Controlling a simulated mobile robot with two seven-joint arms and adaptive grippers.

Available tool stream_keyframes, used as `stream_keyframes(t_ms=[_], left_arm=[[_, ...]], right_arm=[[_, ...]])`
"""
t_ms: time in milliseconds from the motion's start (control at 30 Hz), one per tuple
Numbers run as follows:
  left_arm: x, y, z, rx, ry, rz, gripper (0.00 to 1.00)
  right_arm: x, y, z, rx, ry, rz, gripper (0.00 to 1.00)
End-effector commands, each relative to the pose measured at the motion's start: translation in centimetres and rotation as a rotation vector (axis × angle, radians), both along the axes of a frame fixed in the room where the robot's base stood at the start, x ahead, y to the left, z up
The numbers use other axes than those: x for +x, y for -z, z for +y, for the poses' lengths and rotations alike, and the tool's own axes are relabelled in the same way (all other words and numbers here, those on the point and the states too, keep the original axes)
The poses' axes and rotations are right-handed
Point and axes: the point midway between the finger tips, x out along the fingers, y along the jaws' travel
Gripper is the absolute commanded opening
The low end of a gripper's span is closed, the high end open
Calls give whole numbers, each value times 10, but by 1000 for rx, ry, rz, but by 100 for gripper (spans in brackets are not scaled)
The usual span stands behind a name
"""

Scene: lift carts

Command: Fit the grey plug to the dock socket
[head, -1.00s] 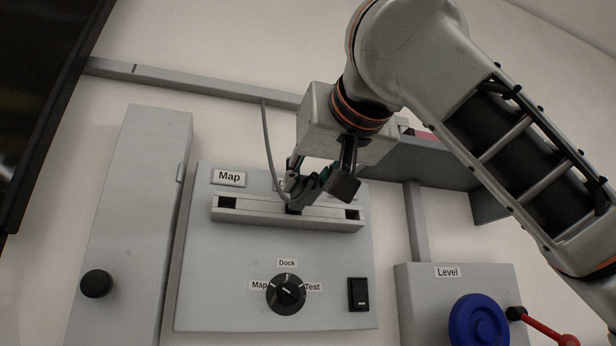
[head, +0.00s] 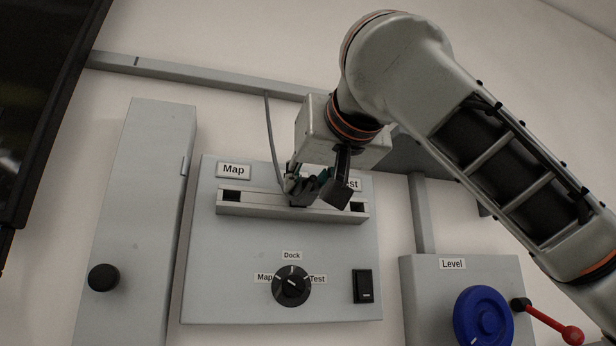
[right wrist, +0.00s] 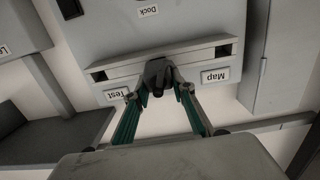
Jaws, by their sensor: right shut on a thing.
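My right gripper (head: 318,187) is shut on the grey plug (right wrist: 158,74), at the middle of the pale socket bar (head: 265,206) on the grey wall panel. In the right wrist view the plug sits between the two fingers, against the bar's middle. The plug and fingers cover the middle socket, so I cannot tell how deep the plug is. The outer sockets under the labels Map (head: 233,170) and Test (head: 352,184) show as dark empty holes. A grey cable (head: 272,140) hangs from the conduit down to the gripper. My left gripper is not in view.
Below the bar are a black rotary knob (head: 291,286) marked Map, Dock and Test, and a black rocker switch (head: 363,286). A tall grey cabinet (head: 140,220) stands left. At right is a Level box with a blue wheel (head: 483,318) and red lever (head: 550,325).

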Motion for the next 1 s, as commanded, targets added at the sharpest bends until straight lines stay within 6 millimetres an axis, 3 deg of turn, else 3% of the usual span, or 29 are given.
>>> stream_keyframes(t_ms=[467,500,567,1000], left_arm=[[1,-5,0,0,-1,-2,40],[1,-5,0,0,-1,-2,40],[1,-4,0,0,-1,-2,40],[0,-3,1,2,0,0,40]], right_arm=[[12,1,4,0,1,0,2],[12,1,4,0,1,-1,32],[12,1,4,0,0,-1,44],[5,1,2,0,-2,-2,44]])
